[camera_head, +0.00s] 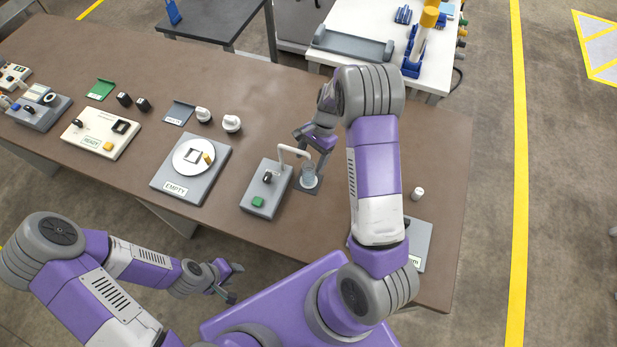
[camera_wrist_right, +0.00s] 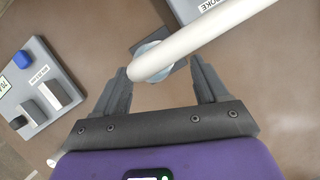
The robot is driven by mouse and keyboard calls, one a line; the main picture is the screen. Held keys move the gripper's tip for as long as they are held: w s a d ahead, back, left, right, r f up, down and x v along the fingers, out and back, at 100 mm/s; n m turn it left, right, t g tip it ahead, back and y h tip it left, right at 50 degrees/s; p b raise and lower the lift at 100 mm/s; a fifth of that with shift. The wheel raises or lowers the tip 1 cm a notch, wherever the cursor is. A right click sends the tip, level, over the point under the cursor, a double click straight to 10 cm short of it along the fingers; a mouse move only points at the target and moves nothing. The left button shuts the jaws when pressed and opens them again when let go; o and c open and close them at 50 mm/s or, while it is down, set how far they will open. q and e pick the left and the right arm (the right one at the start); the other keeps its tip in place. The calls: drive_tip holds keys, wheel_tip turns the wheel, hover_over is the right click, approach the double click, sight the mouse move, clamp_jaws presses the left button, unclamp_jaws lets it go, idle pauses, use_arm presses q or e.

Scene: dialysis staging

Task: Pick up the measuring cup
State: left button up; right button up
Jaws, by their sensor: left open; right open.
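The measuring cup (camera_head: 308,176) is a small clear cup standing on a dark square pad under the white curved spout of a grey dispenser (camera_head: 262,200). In the right wrist view the cup (camera_wrist_right: 150,48) is partly hidden by the white spout (camera_wrist_right: 205,38). My right gripper (camera_head: 313,150) is open above and just behind the cup. In its wrist view the two fingers (camera_wrist_right: 159,68) are spread either side of the spout, with the cup showing between and beyond their tips. Contact cannot be told. My left gripper (camera_head: 232,282) is open and empty, off the table's front edge.
The spout crosses close to my right gripper. A grey panel marked EMPTY (camera_head: 186,183) and white knobs (camera_head: 232,123) stand left of the dispenser. A small white cylinder (camera_head: 417,193) stands right of my right arm. The brown table (camera_head: 280,95) is clear behind the dispenser.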

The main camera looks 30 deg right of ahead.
sight(305, 182)
drive_tip(key=x, duration=0.6)
drive_tip(key=shift+s+d+f, duration=0.2)
drive_tip(key=shift+s+d, duration=0.05)
drive_tip(key=shift+s, duration=0.05)
drive_tip(key=shift+c, duration=0.3)
drive_tip(key=c, duration=1.1)
drive_tip(key=shift+d+r, duration=0.1)
drive_tip(key=shift+r, duration=0.05)
